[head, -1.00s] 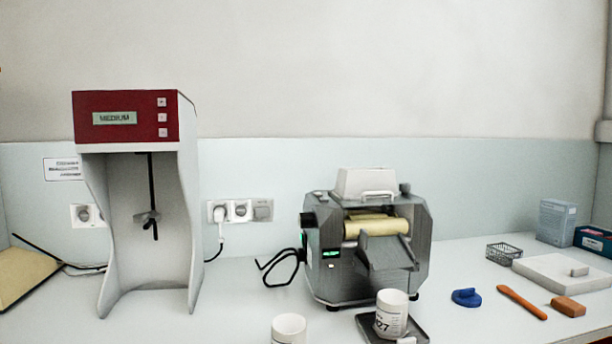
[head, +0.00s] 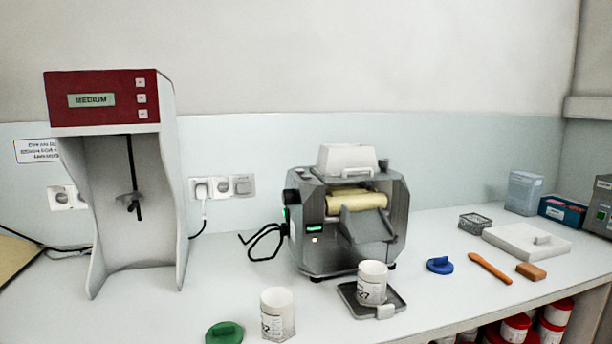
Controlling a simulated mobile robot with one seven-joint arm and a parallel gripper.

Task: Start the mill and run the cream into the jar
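The mill (head: 322,257) is a grey machine with yellowish rollers (head: 355,201), a white hopper (head: 346,159) on top and a sloping grey apron (head: 367,224) in front. A small green display (head: 315,229) is lit on its front left. A white jar (head: 372,283) with a printed label stands upright, open at the top, on a dark tray (head: 396,300) in front of the apron. A second white jar (head: 278,313) stands on the bench to the left. No cream shows on the apron. My gripper is not in view.
A red-topped mixer (head: 104,100) marked MEDIUM stands at the left. A green lid (head: 225,333), a blue lid (head: 440,265), an orange spatula (head: 490,268) and a brown block (head: 531,271) lie on the bench. Red-lidded tubs (head: 515,327) sit below the bench's right front edge.

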